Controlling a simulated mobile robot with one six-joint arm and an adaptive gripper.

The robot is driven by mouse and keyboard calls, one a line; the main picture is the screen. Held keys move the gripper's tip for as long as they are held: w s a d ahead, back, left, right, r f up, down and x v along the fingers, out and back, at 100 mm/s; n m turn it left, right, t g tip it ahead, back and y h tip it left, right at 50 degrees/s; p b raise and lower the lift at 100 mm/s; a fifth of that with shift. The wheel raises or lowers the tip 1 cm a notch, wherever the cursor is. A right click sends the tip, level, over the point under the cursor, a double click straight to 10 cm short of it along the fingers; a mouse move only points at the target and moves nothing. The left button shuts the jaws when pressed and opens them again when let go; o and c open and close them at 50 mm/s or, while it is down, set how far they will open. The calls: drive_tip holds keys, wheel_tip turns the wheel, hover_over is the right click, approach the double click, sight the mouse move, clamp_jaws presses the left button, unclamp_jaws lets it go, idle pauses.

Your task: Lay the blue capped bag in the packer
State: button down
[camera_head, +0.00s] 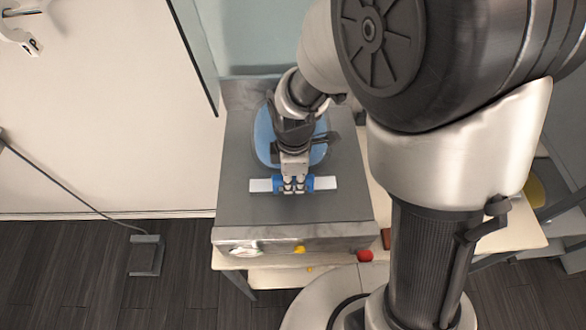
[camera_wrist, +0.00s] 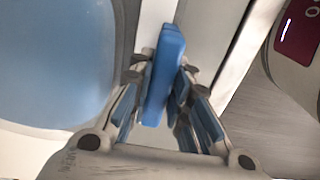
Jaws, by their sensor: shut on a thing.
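The packer (camera_head: 240,205) is a grey box-like machine with a flat dark top and a metal front. A pale blue rounded panel (camera_head: 264,140) lies on its top, partly hidden by my arm; it also shows in the wrist view (camera_wrist: 55,60). My gripper (camera_head: 294,187) is shut on a blue grip piece (camera_wrist: 163,75) on a white bar (camera_head: 327,183) near the packer's front edge. The bar lies crosswise, its white ends showing on both sides. I cannot tell whether the bar touches the top. I cannot clearly make out a blue capped bag.
A red knob (camera_head: 365,256) and a yellow part (camera_head: 300,249) are at the packer's front. A light table edge (camera_head: 520,240) lies to the right, partly behind my arm. A dark pedal-like box (camera_head: 146,254) with a cable stands on the dark floor at left.

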drive_tip(key=shift+r, duration=0.1)
drive_tip(key=c, duration=1.5)
unclamp_jaws()
drive_tip(key=shift+f, duration=0.2)
wheel_tip(320, 180, up, 12)
drive_tip(key=p, duration=0.3)
drive_tip(key=s+d+r+m+t, duration=0.1)
drive_tip(key=s+d+r+m, duration=0.2)
drive_tip(key=m, duration=0.3)
drive_tip(key=s+d+r+m+t, duration=0.2)
drive_tip(key=s+d+r+m, duration=0.2)
drive_tip(key=s+m, duration=0.1)
drive_tip(key=s+d+r+m+t, duration=0.1)
drive_tip(key=s+d+r+m, duration=0.3)
drive_tip(key=s+m, duration=0.1)
drive_tip(key=shift+s+r+m, duration=0.3)
drive_tip(key=shift+m, duration=0.5)
